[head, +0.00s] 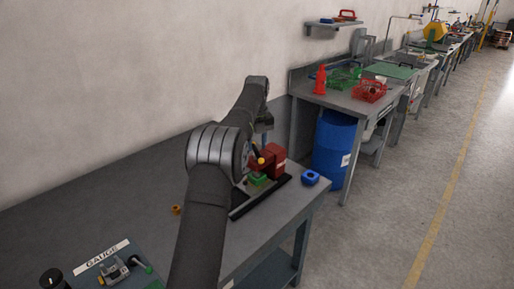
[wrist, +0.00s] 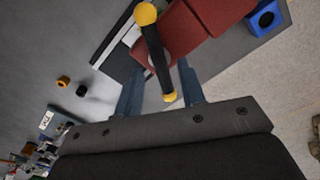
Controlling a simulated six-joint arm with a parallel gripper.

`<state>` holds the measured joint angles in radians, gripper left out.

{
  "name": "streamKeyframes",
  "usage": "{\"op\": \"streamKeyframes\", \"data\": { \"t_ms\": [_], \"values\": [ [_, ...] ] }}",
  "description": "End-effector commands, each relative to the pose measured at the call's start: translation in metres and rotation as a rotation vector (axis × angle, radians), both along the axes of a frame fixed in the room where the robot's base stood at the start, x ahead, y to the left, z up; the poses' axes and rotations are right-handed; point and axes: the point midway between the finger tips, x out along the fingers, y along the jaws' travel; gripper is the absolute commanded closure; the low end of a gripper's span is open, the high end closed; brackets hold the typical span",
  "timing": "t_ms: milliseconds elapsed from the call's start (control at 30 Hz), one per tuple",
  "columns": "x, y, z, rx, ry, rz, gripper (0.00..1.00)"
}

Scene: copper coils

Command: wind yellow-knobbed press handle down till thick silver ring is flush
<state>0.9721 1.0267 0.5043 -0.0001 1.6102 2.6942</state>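The red press (head: 277,158) stands on a dark base at the bench's far end; its red body (wrist: 184,32) fills the upper middle of the wrist view. Its black handle bar (wrist: 157,55) has a yellow knob at the upper end (wrist: 145,14) and a yellow tip at the lower end (wrist: 169,97). In the head view one yellow knob (head: 261,160) shows. My gripper (wrist: 160,70) is open, its blue-grey fingers apart on either side of the handle's lower part in the picture, with gaps visible. I cannot make out the silver ring.
A green block (head: 258,180) sits at the press's front. A blue block (head: 310,177) lies to its right near the bench edge. A small orange ring (head: 176,209) lies on the bench, with a black one (wrist: 82,91) beside it. The grey bench (head: 120,205) left of my arm is largely clear.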

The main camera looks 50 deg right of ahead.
Motion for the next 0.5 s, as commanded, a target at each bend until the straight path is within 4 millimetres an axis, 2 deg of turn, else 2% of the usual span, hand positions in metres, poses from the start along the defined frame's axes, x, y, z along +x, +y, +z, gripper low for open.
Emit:
{"op": "streamKeyframes", "data": {
  "t_ms": [500],
  "values": [
    [0.0, 0.0, 0.04, 0.0, 0.0, 0.0, 0.64]
  ]
}}
